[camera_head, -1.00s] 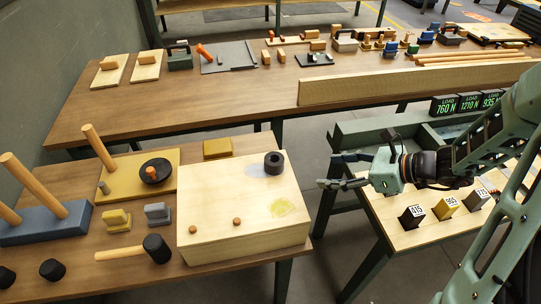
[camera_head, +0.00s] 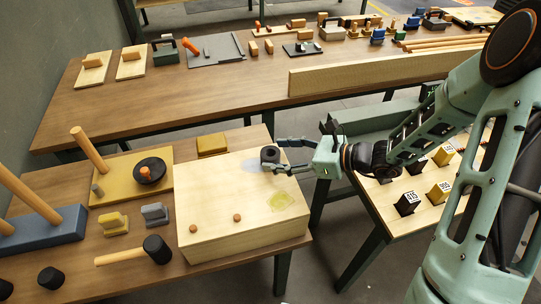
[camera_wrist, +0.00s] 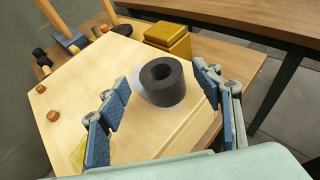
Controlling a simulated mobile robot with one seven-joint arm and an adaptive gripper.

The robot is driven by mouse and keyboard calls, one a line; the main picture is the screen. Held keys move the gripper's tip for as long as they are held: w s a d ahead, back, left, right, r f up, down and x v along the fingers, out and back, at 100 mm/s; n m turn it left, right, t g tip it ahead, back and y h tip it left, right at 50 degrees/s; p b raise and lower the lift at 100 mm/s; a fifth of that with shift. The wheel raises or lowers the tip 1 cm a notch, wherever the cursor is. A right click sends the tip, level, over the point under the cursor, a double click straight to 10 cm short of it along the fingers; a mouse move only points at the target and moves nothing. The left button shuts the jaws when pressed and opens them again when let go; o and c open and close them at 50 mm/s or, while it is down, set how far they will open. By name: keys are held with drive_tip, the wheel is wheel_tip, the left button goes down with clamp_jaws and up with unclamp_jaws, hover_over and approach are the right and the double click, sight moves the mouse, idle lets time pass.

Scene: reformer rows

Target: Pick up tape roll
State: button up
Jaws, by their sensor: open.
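The tape roll (camera_head: 270,155) is a short dark grey ring with a hole in its top. It stands on the pale wooden box (camera_head: 215,215), near its far right corner. In the wrist view the tape roll (camera_wrist: 161,82) sits upright on a whitish patch, between my fingers and a little beyond them. My gripper (camera_head: 280,157) reaches in from the right, with its fingertips close to the roll. In the wrist view my gripper (camera_wrist: 155,95) is open, one blue-padded finger on each side, with gaps to the roll. Contact is not visible.
A yellow block (camera_head: 212,144) lies behind the box. A mallet (camera_head: 135,250), a yellow board (camera_head: 110,185) with a black disc, and a blue peg stand (camera_head: 45,230) are to the left. Two small orange knobs (camera_head: 237,217) are on the box top.

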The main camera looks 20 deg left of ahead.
sight(265, 154)
drive_tip(key=shift+x, duration=1.5)
drive_tip(key=shift+c, duration=0.5)
drive_tip(key=c, duration=1.1)
drive_tip(key=shift+r, duration=0.1)
drive_tip(key=shift+c, duration=0.2)
